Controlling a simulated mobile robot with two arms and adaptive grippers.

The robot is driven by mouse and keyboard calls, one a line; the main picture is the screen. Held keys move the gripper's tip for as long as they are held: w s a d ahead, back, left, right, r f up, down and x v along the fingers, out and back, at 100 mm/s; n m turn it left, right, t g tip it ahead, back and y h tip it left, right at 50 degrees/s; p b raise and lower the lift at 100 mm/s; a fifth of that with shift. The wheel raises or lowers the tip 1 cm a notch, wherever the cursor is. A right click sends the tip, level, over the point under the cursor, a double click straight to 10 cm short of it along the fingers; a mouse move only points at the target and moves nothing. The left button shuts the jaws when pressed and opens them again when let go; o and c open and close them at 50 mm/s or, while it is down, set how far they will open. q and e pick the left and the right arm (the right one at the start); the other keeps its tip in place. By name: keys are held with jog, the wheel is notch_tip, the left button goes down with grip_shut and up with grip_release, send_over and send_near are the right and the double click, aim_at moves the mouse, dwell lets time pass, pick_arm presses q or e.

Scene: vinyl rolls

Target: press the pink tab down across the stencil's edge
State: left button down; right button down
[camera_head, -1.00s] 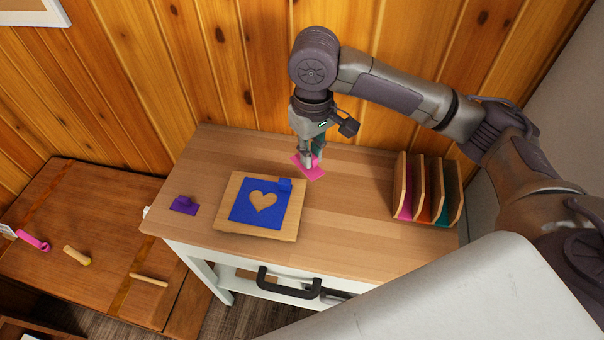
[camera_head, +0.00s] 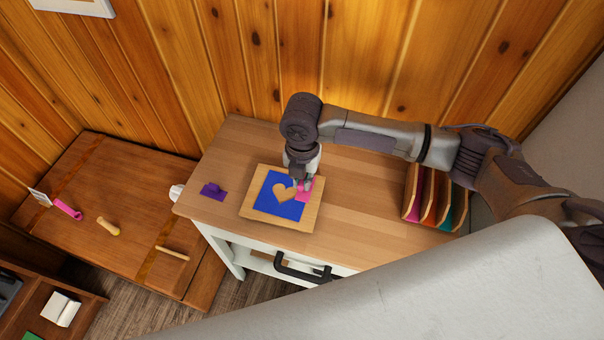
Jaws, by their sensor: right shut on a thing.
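The blue stencil (camera_head: 272,204) with a heart-shaped cutout lies on a square wooden board (camera_head: 262,221) on the cabinet top. The pink tab (camera_head: 304,196) is at the stencil's right edge, under my right gripper (camera_head: 301,184). My right gripper is shut on the pink tab, and its fingers partly hide the tab and the stencil's upper right corner. I cannot tell whether the tab lies flat or touches the board. My left gripper is not in view.
A purple piece (camera_head: 213,191) lies left of the board. A wooden rack (camera_head: 412,213) with coloured sheets stands at the right. A lower brown table (camera_head: 120,200) at the left holds a pink roller (camera_head: 68,209) and wooden tools. The cabinet top between board and rack is clear.

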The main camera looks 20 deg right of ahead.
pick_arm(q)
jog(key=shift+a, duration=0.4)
pick_arm(e)
jog(key=shift+f+n, duration=0.1)
jog(key=shift+n, duration=0.2)
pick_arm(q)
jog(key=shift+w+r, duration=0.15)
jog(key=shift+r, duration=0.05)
